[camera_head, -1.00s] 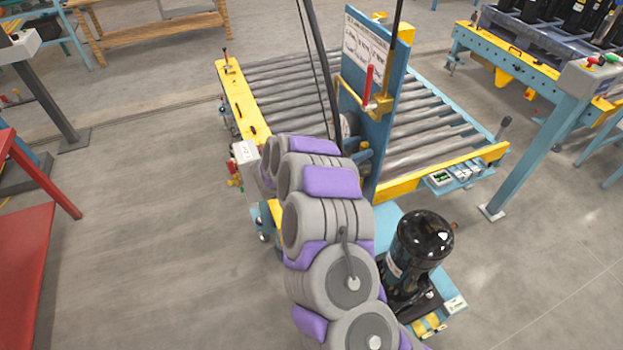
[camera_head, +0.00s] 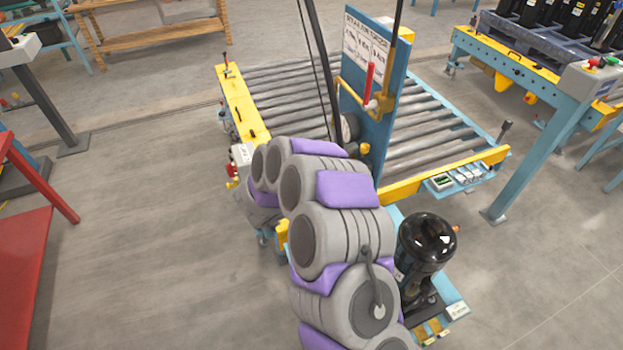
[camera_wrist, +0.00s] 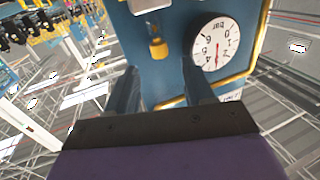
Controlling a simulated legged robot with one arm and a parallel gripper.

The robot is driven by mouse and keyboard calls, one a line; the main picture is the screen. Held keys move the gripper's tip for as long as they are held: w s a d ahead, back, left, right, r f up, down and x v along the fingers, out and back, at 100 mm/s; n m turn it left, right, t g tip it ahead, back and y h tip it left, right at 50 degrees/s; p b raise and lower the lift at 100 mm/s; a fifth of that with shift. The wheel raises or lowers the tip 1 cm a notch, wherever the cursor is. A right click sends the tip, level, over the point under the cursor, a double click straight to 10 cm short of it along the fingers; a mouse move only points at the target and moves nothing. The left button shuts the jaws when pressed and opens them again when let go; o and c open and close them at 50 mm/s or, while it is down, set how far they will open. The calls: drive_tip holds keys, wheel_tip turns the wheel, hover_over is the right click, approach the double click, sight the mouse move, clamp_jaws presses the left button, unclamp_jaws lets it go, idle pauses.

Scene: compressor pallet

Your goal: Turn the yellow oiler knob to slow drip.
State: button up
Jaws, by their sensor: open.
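A yellow knob (camera_wrist: 157,48) stands out from the blue panel (camera_wrist: 180,75) in the wrist view, which looks upside down. In the head view a small yellow knob (camera_head: 364,148) shows on the blue panel (camera_head: 385,130), just right of my arm. My gripper (camera_wrist: 161,78) is open, its two dark fingers pointing at the panel. In the picture the knob lies beyond and between the fingertips; I see no contact. The gripper is hidden behind my arm in the head view. The knob's exact setting cannot be read.
A round white pressure gauge (camera_wrist: 216,43) is close beside the right finger. A yellow pipe (camera_wrist: 245,75) runs around the panel's edge. A red handle (camera_head: 369,82) stands on the panel. A roller conveyor (camera_head: 295,92) and a black compressor (camera_head: 427,242) are nearby.

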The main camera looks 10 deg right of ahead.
drive_tip(key=v, duration=1)
drive_tip(key=shift+c, duration=0.4)
drive_tip(key=shift+r+p, duration=0.1)
drive_tip(key=shift+p, duration=0.2)
drive_tip(key=shift+c, duration=0.7)
drive_tip(key=r+y, duration=0.1)
drive_tip(key=r, duration=0.1)
drive_tip(key=r+g+p, duration=0.1)
drive_tip(key=r, duration=0.1)
drive_tip(key=w+d+r+g+y+p, duration=0.1)
drive_tip(key=r, duration=0.1)
drive_tip(key=shift+d+r+y, duration=0.1)
drive_tip(key=shift+y, duration=0.2)
drive_tip(key=shift+c, duration=0.3)
drive_tip(key=y+b, duration=0.1)
approach(362, 148)
drive_tip(key=shift+g, duration=0.3)
drive_tip(key=x, duration=0.9)
drive_tip(key=shift+w, duration=0.3)
drive_tip(key=shift+c, duration=0.2)
clamp_jaws()
